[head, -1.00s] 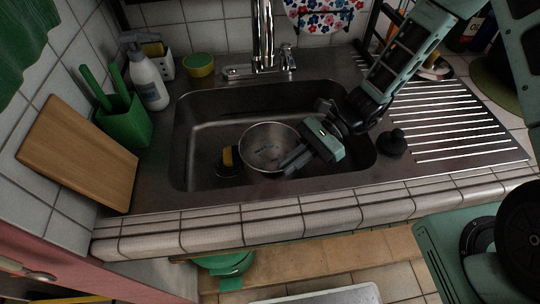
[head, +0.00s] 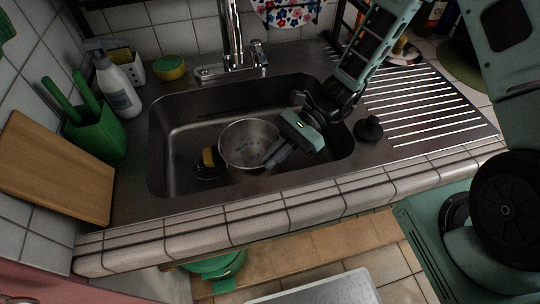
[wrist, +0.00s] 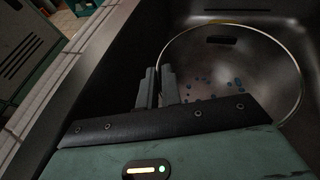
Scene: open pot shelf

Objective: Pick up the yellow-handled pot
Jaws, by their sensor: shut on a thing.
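A round metal pot (head: 237,150) sits in the sink basin, its open top up. A yellow and black part (head: 208,157) shows at its left side, and a bit of yellow (wrist: 222,22) shows at its far rim in the wrist view. My gripper (head: 272,160) reaches in from the right and is shut on the pot's wall at its right side. In the wrist view the fingers (wrist: 160,88) are close together at the rim of the pot (wrist: 262,75); their tips are partly hard to make out. Dark bluish spots show inside the pot.
The sink (head: 165,165) walls surround the pot, with the faucet (head: 232,45) behind. A black stopper-like object (head: 368,129) stands right of the basin. A green holder (head: 97,130), bottle (head: 118,90) and wooden board (head: 55,170) stand left.

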